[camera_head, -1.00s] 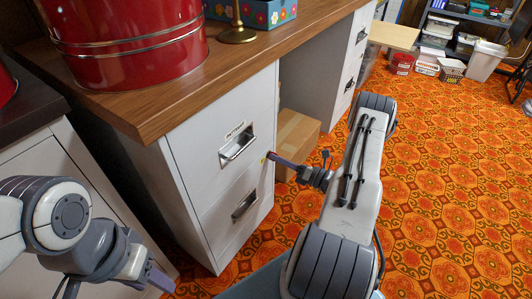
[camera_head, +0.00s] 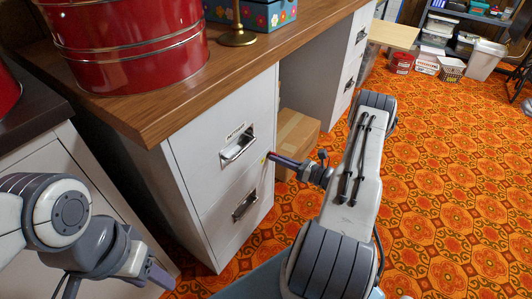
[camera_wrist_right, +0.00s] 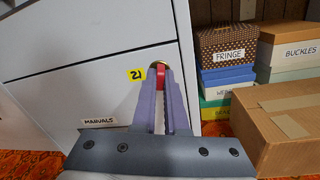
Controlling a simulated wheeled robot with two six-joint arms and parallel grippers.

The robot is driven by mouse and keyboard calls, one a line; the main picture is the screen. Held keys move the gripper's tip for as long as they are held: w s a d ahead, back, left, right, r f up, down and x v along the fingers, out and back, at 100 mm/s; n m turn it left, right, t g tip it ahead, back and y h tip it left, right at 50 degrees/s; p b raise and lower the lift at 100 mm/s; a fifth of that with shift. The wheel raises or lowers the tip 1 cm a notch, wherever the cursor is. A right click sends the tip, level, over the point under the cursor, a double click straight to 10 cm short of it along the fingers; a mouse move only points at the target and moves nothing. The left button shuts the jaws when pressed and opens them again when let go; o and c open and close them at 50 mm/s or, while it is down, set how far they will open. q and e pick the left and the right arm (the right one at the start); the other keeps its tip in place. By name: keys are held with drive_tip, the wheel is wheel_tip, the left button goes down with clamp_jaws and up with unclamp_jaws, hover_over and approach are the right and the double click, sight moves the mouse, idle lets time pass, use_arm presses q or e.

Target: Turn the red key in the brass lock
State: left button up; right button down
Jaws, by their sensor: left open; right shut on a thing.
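In the right wrist view, the red key (camera_wrist_right: 161,77) sits in the round brass lock (camera_wrist_right: 160,65) on the front of the pale filing cabinet, beside a yellow tag marked 21. My right gripper (camera_wrist_right: 162,84) is shut on the key, its fingers on both sides of the key's head. In the head view, my right gripper (camera_head: 273,156) reaches the cabinet's right front edge, and the key and lock are mostly hidden or too small to read. My left gripper (camera_head: 158,279) is open, low at the left, in front of the cabinet and away from the lock.
The filing cabinet (camera_head: 205,145) has two labelled drawers, both closed, under a wooden worktop (camera_head: 150,112) with red tins. A cardboard box (camera_head: 299,138) stands right of the cabinet, with stacked labelled boxes (camera_wrist_right: 228,52) behind.

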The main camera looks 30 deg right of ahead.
drive_tip(key=shift+n, duration=0.4)
drive_tip(key=n+p, duration=0.1)
drive_tip(key=n, duration=0.2)
drive_tip(key=shift+r, duration=0.1)
drive_tip(key=c, duration=0.9)
unclamp_jaws()
drive_tip(key=shift+c, duration=0.3)
drive_tip(key=shift+s+d, duration=0.1)
drive_tip(key=v, duration=0.6)
drive_tip(key=shift+s+p, duration=0.4)
drive_tip(key=shift+s, duration=0.1)
drive_tip(key=shift+r, duration=0.1)
